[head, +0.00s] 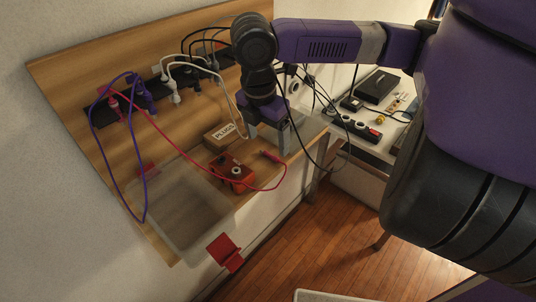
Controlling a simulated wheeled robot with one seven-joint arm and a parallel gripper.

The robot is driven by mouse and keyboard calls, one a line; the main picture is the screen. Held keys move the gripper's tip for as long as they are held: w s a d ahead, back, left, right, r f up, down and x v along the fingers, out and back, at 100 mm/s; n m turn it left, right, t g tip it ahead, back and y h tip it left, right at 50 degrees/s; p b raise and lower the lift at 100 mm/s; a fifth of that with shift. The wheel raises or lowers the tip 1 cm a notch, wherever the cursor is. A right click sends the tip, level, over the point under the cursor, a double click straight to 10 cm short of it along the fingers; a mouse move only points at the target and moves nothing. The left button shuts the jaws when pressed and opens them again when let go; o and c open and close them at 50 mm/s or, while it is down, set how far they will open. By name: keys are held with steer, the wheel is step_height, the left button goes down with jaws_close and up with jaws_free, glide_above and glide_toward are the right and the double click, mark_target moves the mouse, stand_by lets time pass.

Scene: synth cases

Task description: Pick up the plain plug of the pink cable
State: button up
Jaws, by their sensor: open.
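The pink cable (192,155) starts at a pink plug (113,104) in the black strip on the wooden board, sags across the clear bin and loops over the shelf. Its other end is a small pink-red plug (271,156) lying loose on the wooden shelf. I cannot make out the plug's details at this size. My gripper (273,140) points down above the shelf, close to this loose plug and just behind it in the picture. Its grey fingers are apart and nothing shows between them. The arm hides part of the board behind it.
A clear bin (160,216) with red latches is at left. Purple (145,180), white and black cables hang from the strip (102,115). A side table (372,148) holds electrical items.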

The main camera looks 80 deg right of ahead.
mark_target(269, 154)
steer(key=shift+d+f+p, duration=0.15)
steer(key=shift+f, duration=0.95)
steer(key=shift+d+f+p, duration=0.1)
steer(key=shift+f+p, duration=0.05)
steer(key=shift+f, duration=0.95)
steer(key=c, duration=1.4)
